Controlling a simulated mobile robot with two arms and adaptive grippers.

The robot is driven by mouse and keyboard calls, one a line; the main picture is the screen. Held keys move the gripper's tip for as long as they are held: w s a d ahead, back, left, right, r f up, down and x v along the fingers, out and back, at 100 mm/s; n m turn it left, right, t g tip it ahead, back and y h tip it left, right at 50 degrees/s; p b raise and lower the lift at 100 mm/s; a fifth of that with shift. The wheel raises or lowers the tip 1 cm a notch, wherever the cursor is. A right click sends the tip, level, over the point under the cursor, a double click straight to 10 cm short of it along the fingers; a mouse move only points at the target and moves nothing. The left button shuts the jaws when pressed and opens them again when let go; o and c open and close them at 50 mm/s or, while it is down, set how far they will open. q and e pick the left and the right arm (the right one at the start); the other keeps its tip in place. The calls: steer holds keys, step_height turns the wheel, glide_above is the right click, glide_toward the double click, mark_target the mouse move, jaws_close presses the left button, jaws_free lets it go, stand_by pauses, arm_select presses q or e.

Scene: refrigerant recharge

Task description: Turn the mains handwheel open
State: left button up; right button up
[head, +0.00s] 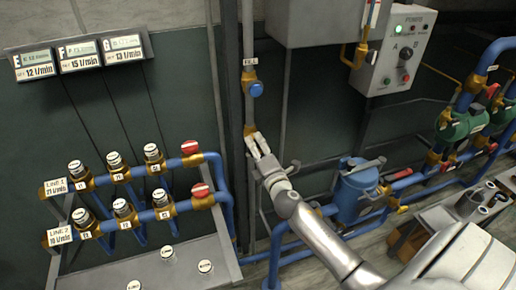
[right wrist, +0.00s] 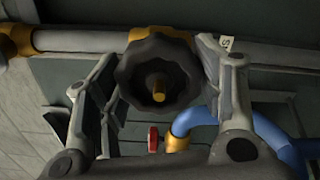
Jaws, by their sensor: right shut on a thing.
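A dark, lobed handwheel (right wrist: 134,80) with a brass stem end at its centre sits on a pipe in the right wrist view. My right gripper (right wrist: 160,85) has one finger on each side of its rim and is shut on it. In the head view, my right gripper (head: 258,143) is at the upright pipe below the FILL label, and the handwheel is hidden or too small to make out there. A small label beside the wheel is only partly readable. My left gripper is not in view.
A blue knob (head: 256,89) sits above my gripper on the pipe. To the left are two blue manifold lines (head: 140,214) with red-topped valves. A control box (head: 397,50) hangs at the upper right. A blue tank (head: 357,190) stands right of my forearm.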

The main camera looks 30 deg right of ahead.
steer(key=n, duration=0.4)
steer(key=shift+n+p, duration=0.4)
steer(key=n+p, duration=0.1)
steer(key=n, duration=0.2)
steer(key=shift+n, duration=0.3)
steer(key=n+p, duration=0.1)
steer(key=n, duration=0.3)
steer(key=shift+f+p, duration=0.1)
steer(key=shift+p, duration=0.25)
steer(key=shift+n+p, duration=0.75)
steer(key=shift+n, duration=1.45)
steer(key=shift+s+d+f, duration=0.1)
steer(key=shift+f, duration=0.05)
steer(key=o, duration=1)
steer(key=shift+o, duration=0.2)
